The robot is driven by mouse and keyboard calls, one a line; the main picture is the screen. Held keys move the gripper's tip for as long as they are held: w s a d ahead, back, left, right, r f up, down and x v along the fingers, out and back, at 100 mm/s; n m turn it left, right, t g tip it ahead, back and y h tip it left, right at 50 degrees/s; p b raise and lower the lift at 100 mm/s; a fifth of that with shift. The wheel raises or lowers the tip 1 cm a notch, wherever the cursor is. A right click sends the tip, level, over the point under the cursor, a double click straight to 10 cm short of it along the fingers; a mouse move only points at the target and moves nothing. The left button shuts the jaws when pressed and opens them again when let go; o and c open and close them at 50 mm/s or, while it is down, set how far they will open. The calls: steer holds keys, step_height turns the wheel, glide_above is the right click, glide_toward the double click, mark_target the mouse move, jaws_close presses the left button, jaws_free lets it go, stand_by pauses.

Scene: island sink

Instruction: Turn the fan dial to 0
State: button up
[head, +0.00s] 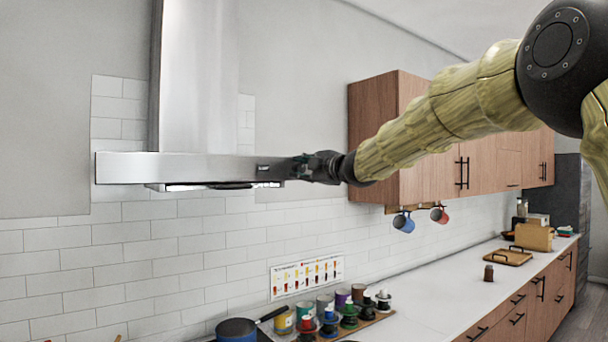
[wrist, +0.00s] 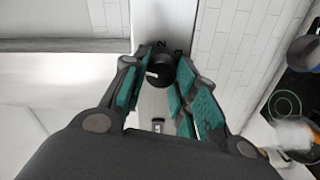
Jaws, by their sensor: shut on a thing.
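The steel range hood (head: 190,167) is on the wall at the left in the head view. The fan dial (wrist: 160,68) is a round black knob on its steel front panel (wrist: 163,16) in the wrist view. A white mark shows on the dial's left side, and small digits that look like 2 and 3 are printed above it. My gripper (wrist: 157,80), with teal finger pads, is shut on the dial, one finger on each side. In the head view my gripper (head: 298,168) is at the hood's right end and hides the dial.
A wooden wall cabinet (head: 372,130) is right of the hood, behind my arm. Below are a blue pan (head: 237,328) and several jars and bottles on a board. A black cooktop (wrist: 293,98) shows at the right of the wrist view.

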steer(key=shift+n+b, duration=0.7)
steer(key=shift+n, duration=0.6)
steer(key=o, duration=1)
steer(key=shift+d, duration=0.1)
steer(key=v, duration=1.2)
